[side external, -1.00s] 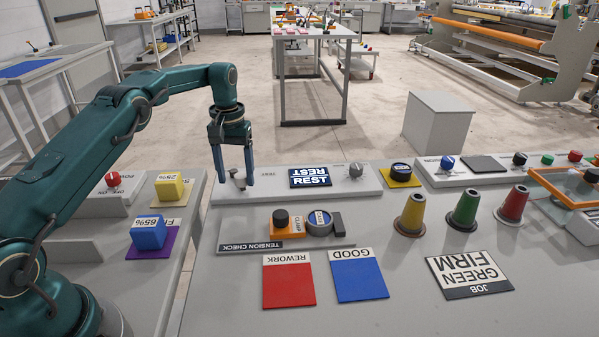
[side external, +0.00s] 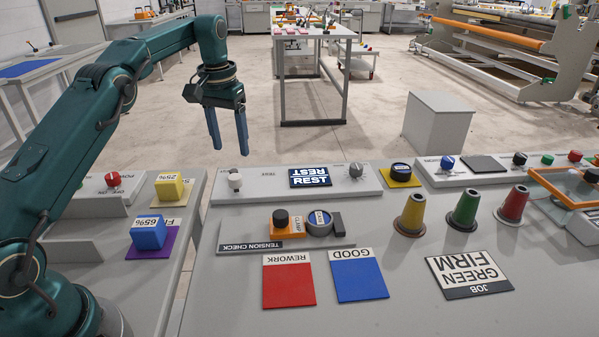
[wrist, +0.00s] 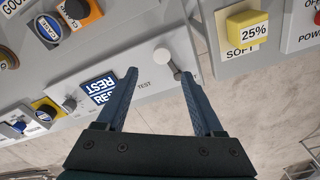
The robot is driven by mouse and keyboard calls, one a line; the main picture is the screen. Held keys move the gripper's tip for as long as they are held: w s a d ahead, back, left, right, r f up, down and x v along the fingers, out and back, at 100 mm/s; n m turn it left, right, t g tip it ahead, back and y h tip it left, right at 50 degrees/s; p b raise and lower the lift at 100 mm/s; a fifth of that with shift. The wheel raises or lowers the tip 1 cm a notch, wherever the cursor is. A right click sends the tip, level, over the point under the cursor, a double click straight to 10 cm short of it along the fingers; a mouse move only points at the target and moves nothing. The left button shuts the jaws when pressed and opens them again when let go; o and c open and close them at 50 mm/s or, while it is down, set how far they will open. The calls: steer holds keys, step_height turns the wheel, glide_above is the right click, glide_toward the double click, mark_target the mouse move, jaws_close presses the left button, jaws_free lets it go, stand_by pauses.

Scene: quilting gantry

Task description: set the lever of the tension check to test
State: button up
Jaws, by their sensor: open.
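The tension check lever (side external: 235,180) has a pale round knob and stands at the left end of the grey raised panel. Lettering reading TEST is printed to its right in the side view. In the wrist view the lever knob (wrist: 161,57) shows between the fingertips but beyond them, with its short grey stem leaning. The small display (side external: 310,178) on the panel reads REST. My gripper (side external: 231,151) is open and empty, above and apart from the lever. In the wrist view my gripper (wrist: 160,74) has both fingers spread.
A grey dial (side external: 356,170) and a black knob on a yellow base (side external: 401,174) stand right of the display. The orange clamp block (side external: 287,226) and round gauge (side external: 320,222) sit in front. Yellow (side external: 173,187) and blue (side external: 148,233) blocks lie left. Space above the panel is clear.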

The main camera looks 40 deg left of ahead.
steer(key=s+d+r+m+t, duration=0.2)
steer(key=s+d+r+t, duration=0.1)
steer(key=s+d+r, duration=0.9)
steer(key=shift+m+t, duration=0.5)
steer(key=shift+t, duration=0.2)
steer(key=shift+s+d+f, duration=0.1)
steer(key=shift+s+d, duration=0.15)
steer(key=shift+s, duration=0.55)
steer(key=shift+s+d, duration=0.25)
steer(key=shift+s, duration=0.5)
steer(key=shift+s+d+f, duration=0.1)
steer(key=shift+s+d, duration=0.15)
steer(key=shift+s, duration=0.55)
steer(key=shift+r, duration=0.1)
